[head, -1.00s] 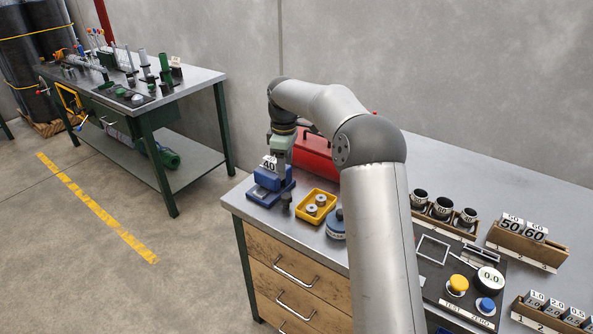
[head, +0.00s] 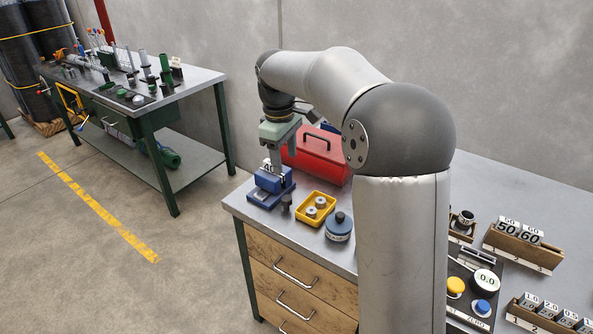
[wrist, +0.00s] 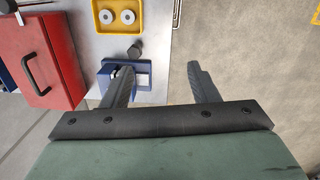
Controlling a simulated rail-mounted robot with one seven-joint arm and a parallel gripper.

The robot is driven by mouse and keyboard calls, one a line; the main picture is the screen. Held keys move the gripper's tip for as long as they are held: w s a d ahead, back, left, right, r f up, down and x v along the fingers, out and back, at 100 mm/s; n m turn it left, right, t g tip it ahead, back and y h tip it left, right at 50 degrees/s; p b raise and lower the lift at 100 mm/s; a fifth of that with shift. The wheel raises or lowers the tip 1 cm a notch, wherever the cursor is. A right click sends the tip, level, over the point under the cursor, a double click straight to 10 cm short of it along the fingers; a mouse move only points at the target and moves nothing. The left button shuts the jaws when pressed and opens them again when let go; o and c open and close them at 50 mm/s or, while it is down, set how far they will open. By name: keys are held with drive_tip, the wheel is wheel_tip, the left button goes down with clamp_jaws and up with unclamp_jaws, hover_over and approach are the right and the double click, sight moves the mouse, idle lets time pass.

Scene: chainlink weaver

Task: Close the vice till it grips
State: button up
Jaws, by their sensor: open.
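The blue vice (head: 263,196) stands at the bench's near left corner, with a pale labelled piece (head: 266,166) at its top, partly hidden by my gripper. A dark knob (head: 286,201) sits at the vice's front. My gripper (head: 274,170) is above the vice, pointing down, open and empty. In the wrist view the vice (wrist: 143,82) is partly covered by the left finger, and the knob (wrist: 135,51) shows just beyond it. The right finger of my gripper (wrist: 160,68) is off to the right, over the floor in the picture. Whether the vice jaws touch the piece is hidden.
A yellow tray (head: 317,208) with two metal rings and a dark-blue round weight (head: 339,227) stand right of the vice. A red toolbox (head: 318,158) is behind. The bench edge (head: 237,212) is close on the left. Labelled blocks (head: 518,236) sit far right.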

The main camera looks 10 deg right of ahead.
drive_tip(key=s+r+m+p, duration=0.1)
drive_tip(key=s+m, duration=0.2)
drive_tip(key=s, duration=0.7)
drive_tip(key=shift+d+r, duration=0.15)
drive_tip(key=shift+d, duration=0.05)
drive_tip(key=shift+w, duration=0.1)
drive_tip(key=s+f+m, duration=0.3)
drive_tip(key=s+f, duration=0.1)
drive_tip(key=s, duration=0.7)
drive_tip(key=s+d+f+m, duration=0.1)
drive_tip(key=s+f+m, duration=0.2)
drive_tip(key=s, duration=0.7)
wheel_tip(320, 180, down, 2)
drive_tip(key=shift+s+d+m+t+y, duration=0.25)
drive_tip(key=shift+s+m+t+y, duration=0.05)
drive_tip(key=shift+s+y, duration=0.1)
